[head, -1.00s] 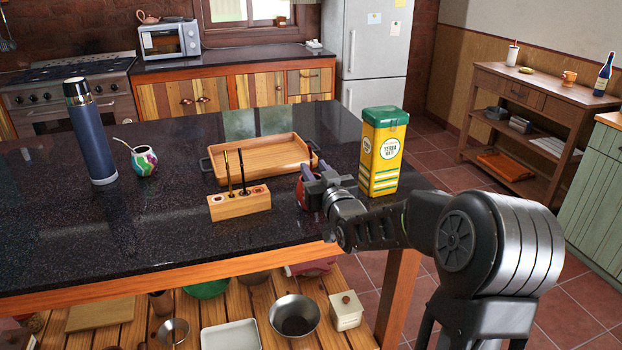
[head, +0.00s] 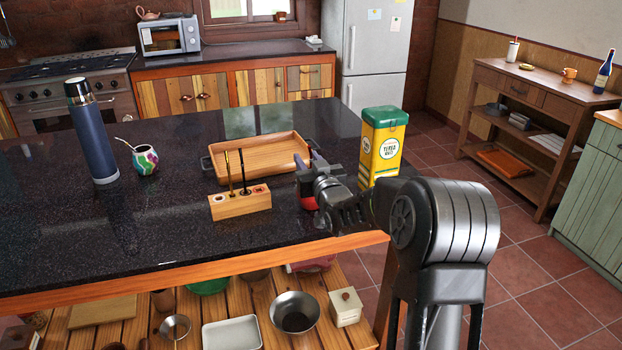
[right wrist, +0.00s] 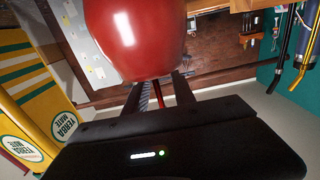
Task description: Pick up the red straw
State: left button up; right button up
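The red straw (right wrist: 157,93) shows in the right wrist view as a thin red stick between my right gripper's fingers, in front of a rounded red cup (right wrist: 135,35). In the head view the cup (head: 308,203) is mostly covered by my right gripper (head: 312,177), and the straw cannot be made out. In the right wrist view my right gripper (right wrist: 164,90) has its fingers apart, with the straw nearer the left finger and a gap to the right one. My left gripper is not in view.
A wooden holder (head: 228,207) with a gold straw (head: 228,172) and a black straw (head: 243,170) stands left of the gripper. A wooden tray (head: 258,160) lies behind. A yellow tin (head: 381,150) stands close on the right. The dark counter's (head: 60,235) front left is clear.

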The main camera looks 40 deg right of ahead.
jog(key=shift+c, duration=0.3)
grip_shut()
dwell(0.3)
